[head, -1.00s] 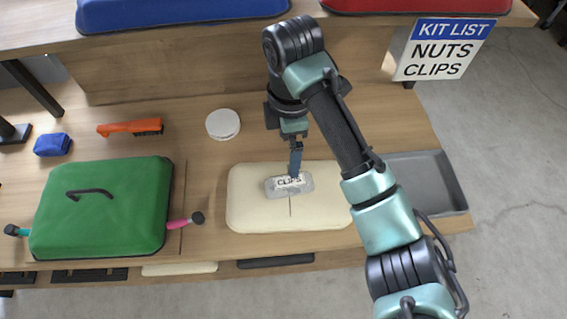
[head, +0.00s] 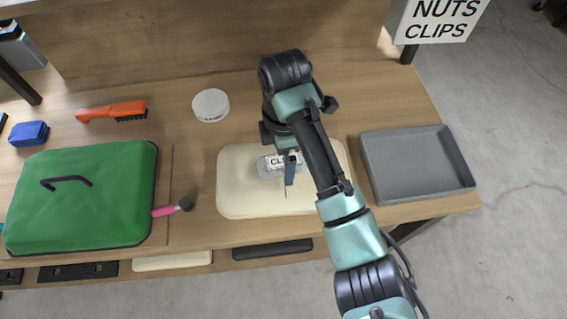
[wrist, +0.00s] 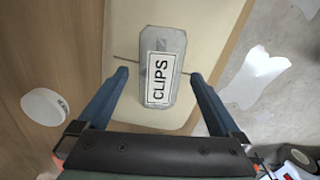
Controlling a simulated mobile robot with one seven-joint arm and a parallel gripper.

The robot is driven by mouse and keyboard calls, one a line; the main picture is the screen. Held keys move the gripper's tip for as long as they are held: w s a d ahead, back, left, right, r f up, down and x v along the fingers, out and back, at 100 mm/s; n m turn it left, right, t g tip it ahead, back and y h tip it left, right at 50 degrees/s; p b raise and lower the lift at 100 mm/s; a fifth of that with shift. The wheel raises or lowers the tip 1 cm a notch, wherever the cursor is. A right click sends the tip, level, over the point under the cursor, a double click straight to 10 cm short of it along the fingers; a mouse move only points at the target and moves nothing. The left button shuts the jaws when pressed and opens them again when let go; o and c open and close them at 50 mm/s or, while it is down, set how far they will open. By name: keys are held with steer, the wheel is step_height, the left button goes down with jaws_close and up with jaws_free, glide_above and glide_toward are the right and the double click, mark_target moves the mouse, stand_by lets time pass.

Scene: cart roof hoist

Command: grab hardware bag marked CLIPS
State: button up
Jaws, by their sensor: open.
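The hardware bag marked CLIPS (head: 268,167) is a grey pouch with a white label. It lies on a cream pad (head: 237,198) on the wooden bench. In the wrist view the CLIPS bag (wrist: 161,68) lies ahead of and between the two finger lines, with a gap on each side. My gripper (wrist: 160,75) is open, its blue fingers spread to either side of the bag's lower end. In the head view my gripper (head: 290,168) is over the bag's right part and partly hides its label. I cannot tell its height above the bag.
A grey tray (head: 415,190) stands right of the pad. A green lidded case (head: 100,215) is at left, with a pink-handled tool (head: 165,210) beside it. A white round tub (head: 210,105), orange brush (head: 112,110) and blue pouch (head: 29,134) lie behind. A sign (head: 436,22) lists NUTS and CLIPS.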

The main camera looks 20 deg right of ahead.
steer(key=shift+f, duration=0.55)
steer(key=shift+r, duration=0.1)
steer(key=c, duration=1.5)
